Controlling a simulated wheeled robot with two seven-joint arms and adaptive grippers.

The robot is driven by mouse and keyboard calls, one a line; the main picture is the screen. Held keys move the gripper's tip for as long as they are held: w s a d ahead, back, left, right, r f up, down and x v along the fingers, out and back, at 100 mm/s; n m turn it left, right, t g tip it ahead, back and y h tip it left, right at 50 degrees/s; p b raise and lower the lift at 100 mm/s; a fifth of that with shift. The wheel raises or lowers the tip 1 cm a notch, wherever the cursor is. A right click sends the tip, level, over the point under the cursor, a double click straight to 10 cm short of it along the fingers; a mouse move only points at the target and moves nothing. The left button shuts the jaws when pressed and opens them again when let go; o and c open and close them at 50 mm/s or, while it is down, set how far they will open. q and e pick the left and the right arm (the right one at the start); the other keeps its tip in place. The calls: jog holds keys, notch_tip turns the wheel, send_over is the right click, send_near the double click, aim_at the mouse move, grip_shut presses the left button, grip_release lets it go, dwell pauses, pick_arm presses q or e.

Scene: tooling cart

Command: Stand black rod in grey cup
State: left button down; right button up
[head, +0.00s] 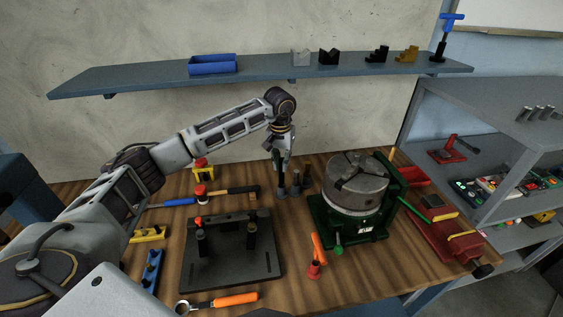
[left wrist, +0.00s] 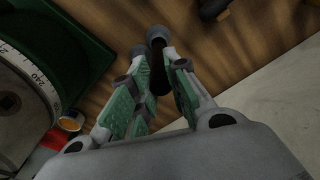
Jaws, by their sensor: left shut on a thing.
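My left gripper (head: 281,168) reaches down over the back middle of the bench. It is shut on the black rod (left wrist: 158,78), which shows dark between the green finger pads in the left wrist view. The rod points down, and a round grey cup (left wrist: 157,34) shows at its far end. In the head view the grey cup (head: 281,191) stands on the wood right below the fingertips. Whether the rod's end is inside the cup or just over it, I cannot tell. My right gripper is not in view.
Small dark upright pieces (head: 306,179) stand just right of the cup. A green-based rotary table (head: 354,188) is close on the right. A hammer (head: 230,192) and a black fixture plate (head: 231,262) lie to the left and in front. A blue-grey shelf (head: 265,74) runs above.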

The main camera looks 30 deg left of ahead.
pick_arm(q)
jog(key=shift+f+b, duration=2)
jog(key=shift+f, duration=0.85)
dwell(5.2)
